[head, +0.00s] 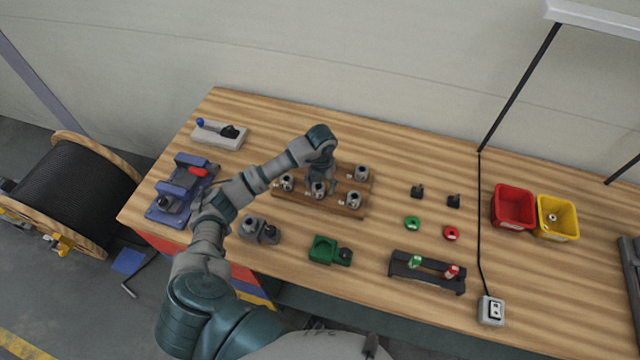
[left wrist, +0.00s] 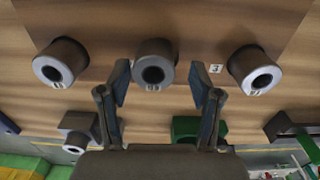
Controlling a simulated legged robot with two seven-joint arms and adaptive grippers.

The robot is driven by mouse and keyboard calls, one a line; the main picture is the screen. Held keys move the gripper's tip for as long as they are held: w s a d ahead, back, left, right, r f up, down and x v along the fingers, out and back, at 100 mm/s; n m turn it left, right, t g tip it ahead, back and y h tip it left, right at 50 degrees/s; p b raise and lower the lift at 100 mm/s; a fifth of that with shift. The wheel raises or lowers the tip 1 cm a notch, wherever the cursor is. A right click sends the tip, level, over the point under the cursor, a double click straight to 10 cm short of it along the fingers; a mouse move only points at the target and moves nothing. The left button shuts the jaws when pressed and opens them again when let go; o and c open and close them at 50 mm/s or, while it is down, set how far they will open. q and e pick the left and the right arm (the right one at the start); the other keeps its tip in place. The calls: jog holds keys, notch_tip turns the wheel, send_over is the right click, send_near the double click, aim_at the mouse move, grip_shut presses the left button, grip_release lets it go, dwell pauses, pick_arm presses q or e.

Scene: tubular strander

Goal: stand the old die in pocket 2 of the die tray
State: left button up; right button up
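The die tray (head: 335,207) is a brown wooden board in the middle of the bench. Several grey cylindrical dies with dark bores stand on it, among them a left one (head: 287,183), a front middle one (head: 319,190), a front right one (head: 354,200) and a back right one (head: 361,172). I cannot tell which is the old die. My left gripper (head: 320,180) points down over the tray and partly hides it. In the left wrist view its fingers (left wrist: 160,80) are apart, one each side of the middle die (left wrist: 155,65), with gaps between. My right gripper is not in view.
A grey block (head: 250,228) and a green fixture (head: 325,248) stand in front of the tray. A blue-purple fixture (head: 165,205) is left. Green and red rings, a dark rack (head: 428,272), and red (head: 513,207) and yellow (head: 557,218) bins are right. A cable runs down beside the bins.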

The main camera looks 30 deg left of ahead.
aim_at(321, 187)
pick_arm(q)
jog(key=shift+r, duration=0.1)
jog(key=shift+d+r, duration=0.1)
jog(key=shift+r, duration=0.15)
notch_tip(321, 187, up, 11)
jog(key=shift+r, duration=0.2)
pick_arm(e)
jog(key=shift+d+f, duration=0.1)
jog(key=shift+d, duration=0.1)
pick_arm(q)
jog(key=shift+a, duration=0.2)
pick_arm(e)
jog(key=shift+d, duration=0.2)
pick_arm(q)
jog(key=shift+s+f, duration=0.1)
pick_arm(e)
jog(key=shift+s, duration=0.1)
